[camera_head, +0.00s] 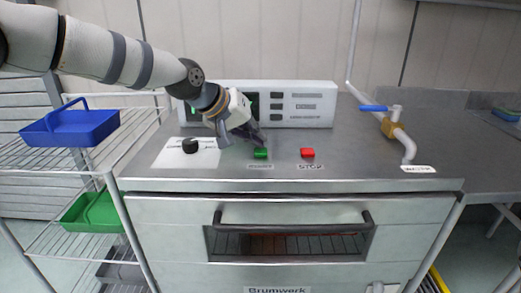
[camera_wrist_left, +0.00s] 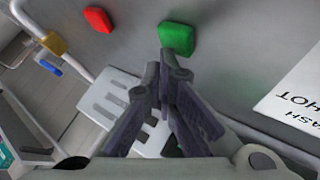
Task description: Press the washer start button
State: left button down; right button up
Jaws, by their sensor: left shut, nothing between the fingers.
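The washer (camera_head: 160,180) is a steel unit with a flat top and a front door with a dark handle. A green button (camera_head: 260,153) sits on its top, with a small blurred label in front. It also shows in the left wrist view (camera_wrist_left: 177,38). A red button (camera_head: 307,153) labelled STOP lies to its right; the left wrist view shows it too (camera_wrist_left: 97,19). My left gripper (camera_head: 257,142) is shut and empty, its fingertips (camera_wrist_left: 172,66) close to the green button. I cannot tell whether they touch it. My right gripper is not in view.
A yellow valve with a blue lever (camera_head: 374,108) is at right. A wire rack with blue (camera_head: 70,128) and green (camera_head: 95,210) trays stands left.

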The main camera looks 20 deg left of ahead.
aim_at(257, 149)
pick_arm(q)
jog(key=shift+f, duration=0.5)
dwell(0.8)
jog(key=shift+r, duration=0.95)
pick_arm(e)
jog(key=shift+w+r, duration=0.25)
pick_arm(q)
jog(key=shift+r, duration=0.4)
jog(key=shift+r+p, duration=0.55)
jog(key=shift+r, duration=1.55)
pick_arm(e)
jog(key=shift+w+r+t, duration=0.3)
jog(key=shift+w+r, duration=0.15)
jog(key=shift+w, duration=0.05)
